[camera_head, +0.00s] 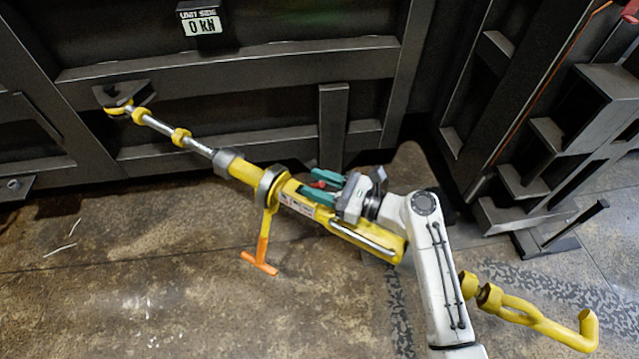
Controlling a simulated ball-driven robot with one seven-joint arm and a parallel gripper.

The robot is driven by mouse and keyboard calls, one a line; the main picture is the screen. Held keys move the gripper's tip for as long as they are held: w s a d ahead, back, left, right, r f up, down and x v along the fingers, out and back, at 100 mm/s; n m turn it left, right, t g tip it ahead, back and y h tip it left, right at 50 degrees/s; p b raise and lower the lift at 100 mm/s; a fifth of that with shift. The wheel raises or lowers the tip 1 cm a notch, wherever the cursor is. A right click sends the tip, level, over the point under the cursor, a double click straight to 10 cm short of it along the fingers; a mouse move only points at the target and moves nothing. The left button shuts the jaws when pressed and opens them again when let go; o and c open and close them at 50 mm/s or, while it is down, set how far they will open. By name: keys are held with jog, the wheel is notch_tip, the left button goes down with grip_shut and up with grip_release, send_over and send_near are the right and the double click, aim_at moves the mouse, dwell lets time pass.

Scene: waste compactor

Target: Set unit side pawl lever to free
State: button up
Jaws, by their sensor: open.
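A yellow pulling tool (245,176) runs diagonally from a lug on the dark compactor wall at upper left down to the centre right. My gripper (309,182) is over the tool's yellow body. Its two teal fingers are open and point left. A small red part (319,184) shows between the fingers; it may be a pawl lever, but I cannot tell its setting or whether the fingers touch it. An orange T-shaped handle (260,262) hangs down from the grey collar (268,184). My gripper and wrist hide part of the tool body.
A display reading "UNIT SIDE 0 kN" (202,24) is on the dark wall (235,68). A yellow hook (540,322) lies at lower right, beyond my white arm. Dark steel frames (560,135) stand at right. The floor at lower left is mostly clear.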

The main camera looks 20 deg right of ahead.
jog(key=shift+c, duration=0.3)
grip_shut()
